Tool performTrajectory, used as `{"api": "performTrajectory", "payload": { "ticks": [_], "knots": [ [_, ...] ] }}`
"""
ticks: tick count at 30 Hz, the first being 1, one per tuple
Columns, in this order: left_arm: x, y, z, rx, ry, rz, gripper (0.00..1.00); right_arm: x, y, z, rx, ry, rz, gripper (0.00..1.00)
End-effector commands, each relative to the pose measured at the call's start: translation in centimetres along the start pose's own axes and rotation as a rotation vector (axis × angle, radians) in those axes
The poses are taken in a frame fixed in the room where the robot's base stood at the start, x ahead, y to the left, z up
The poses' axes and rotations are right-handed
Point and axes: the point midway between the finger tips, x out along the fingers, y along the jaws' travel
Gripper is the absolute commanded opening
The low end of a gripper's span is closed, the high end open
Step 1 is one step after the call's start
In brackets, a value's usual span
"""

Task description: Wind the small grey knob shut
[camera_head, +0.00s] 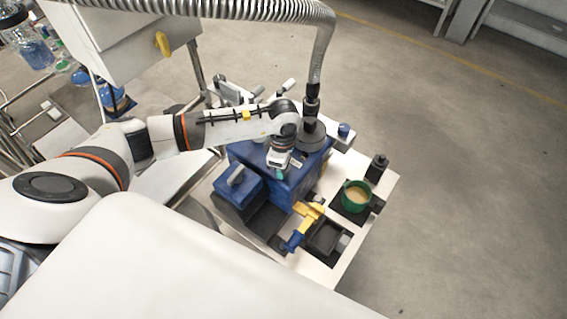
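A blue machine (312,180) stands on a white table (385,185) in the head view. My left arm comes in from the left and its gripper (279,167) points down over the top of the blue machine. The fingertips are too small to tell whether they are open or shut, or whether they touch anything. A small grey handle-like part (236,177) sits on the lower blue block, left of the gripper. I cannot make out the small grey knob for certain; it may be hidden under the gripper. My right gripper is not in view.
A ribbed grey hose (322,55) comes down to a dark round fitting (311,133) right of my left wrist. A green cup (355,196), a yellow part (309,212) and a black tray (326,236) are near the right side. Open floor (460,200) lies beyond.

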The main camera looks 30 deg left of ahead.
Motion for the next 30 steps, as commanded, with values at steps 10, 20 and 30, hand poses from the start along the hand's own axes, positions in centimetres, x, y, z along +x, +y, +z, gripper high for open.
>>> {"api": "performTrajectory", "payload": {
  "ticks": [10, 20, 30],
  "knots": [
    [0.11, 0.07, -0.01, -0.072, 0.000, 0.001, 0.04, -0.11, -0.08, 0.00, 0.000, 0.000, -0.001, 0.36],
    [0.19, 0.13, -0.05, -0.532, 0.000, 0.003, 0.04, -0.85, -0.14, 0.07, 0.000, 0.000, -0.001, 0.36],
    [0.30, 0.16, -0.03, -0.569, -0.001, 0.003, 0.04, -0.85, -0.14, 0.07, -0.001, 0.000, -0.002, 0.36]
  ]
}}
